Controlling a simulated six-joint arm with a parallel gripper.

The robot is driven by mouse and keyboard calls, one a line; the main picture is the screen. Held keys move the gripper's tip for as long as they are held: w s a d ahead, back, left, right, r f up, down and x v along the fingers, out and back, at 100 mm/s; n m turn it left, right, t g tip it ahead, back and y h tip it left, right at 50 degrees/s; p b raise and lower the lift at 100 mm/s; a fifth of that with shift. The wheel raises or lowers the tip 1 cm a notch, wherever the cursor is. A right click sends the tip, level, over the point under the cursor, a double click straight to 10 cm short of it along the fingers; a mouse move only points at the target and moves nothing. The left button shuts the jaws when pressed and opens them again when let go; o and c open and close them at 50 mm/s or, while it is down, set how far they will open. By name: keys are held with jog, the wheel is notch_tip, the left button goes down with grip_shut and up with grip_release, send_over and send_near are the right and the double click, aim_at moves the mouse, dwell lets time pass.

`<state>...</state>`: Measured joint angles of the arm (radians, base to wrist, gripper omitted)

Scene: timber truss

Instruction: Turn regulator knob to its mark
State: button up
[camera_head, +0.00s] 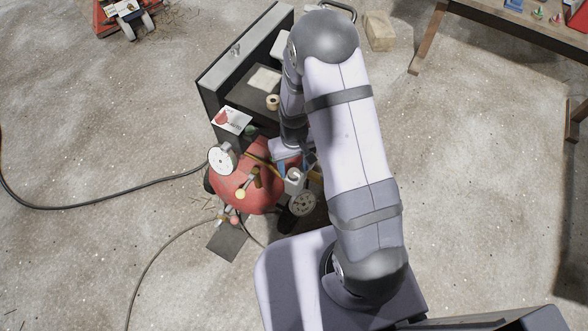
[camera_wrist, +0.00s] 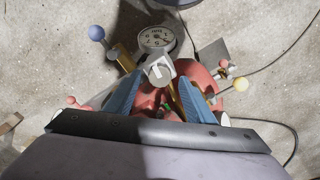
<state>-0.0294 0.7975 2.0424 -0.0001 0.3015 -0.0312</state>
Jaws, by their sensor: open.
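The regulator knob (camera_wrist: 159,72) is a light grey piece with a raised bar, just beyond my fingertips in the wrist view. It also shows in the head view (camera_head: 294,181), above the red tank (camera_head: 245,192). A round white gauge (camera_wrist: 157,39) stands right behind the knob. My gripper (camera_wrist: 161,80) is open, with one blue finger on each side of the knob's near end; I cannot tell whether either touches it. In the head view my gripper (camera_head: 294,164) is partly hidden by my arm. I cannot make out the knob's mark.
A blue-ball lever (camera_wrist: 97,33) and a yellow-ball lever (camera_wrist: 240,84) flank the knob. Another gauge (camera_head: 223,158) sits at the tank's left. An open case (camera_head: 242,47) stands behind. Hoses (camera_head: 95,203) cross the floor. A table (camera_head: 490,17) is at top right.

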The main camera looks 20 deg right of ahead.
jog(key=shift+f, duration=1)
jog(key=c, duration=1.1)
jog(key=shift+o, duration=0.2)
